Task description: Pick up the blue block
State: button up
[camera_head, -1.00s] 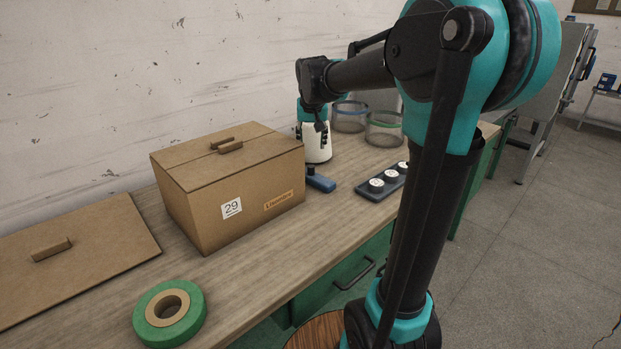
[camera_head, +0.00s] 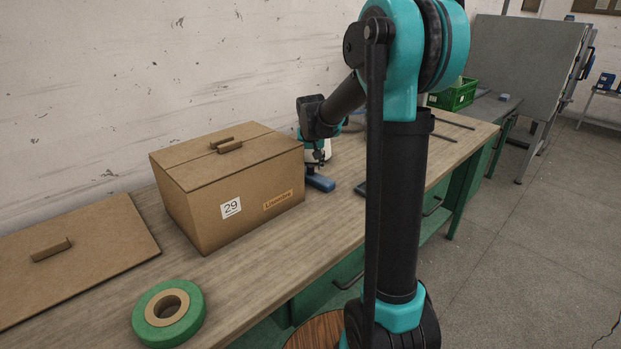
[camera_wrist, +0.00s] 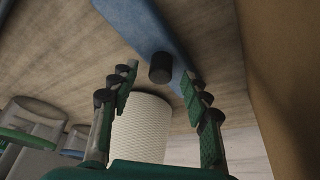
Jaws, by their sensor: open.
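The blue block (camera_head: 320,183) lies on the table just right of the cardboard box. In the wrist view the blue block (camera_wrist: 150,25) runs from the top edge down toward my right-hand finger. A short black cylinder (camera_wrist: 160,68) shows against it, between my fingertips in the picture. My gripper (camera_head: 318,160) points down just above the block, beside the box. In the wrist view my gripper (camera_wrist: 160,82) is open, its two fingers apart and holding nothing. I cannot tell whether a finger touches the block.
The closed cardboard box (camera_head: 228,190) stands close to the left of my gripper. A white textured cone (camera_wrist: 142,125) stands near the block. A green tape roll (camera_head: 168,312) and a flat cardboard piece (camera_head: 75,255) lie at left. A green crate (camera_head: 455,95) stands farther back.

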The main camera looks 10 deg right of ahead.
jog(key=shift+f, duration=0.1)
jog(key=shift+c, duration=0.2)
grip_shut()
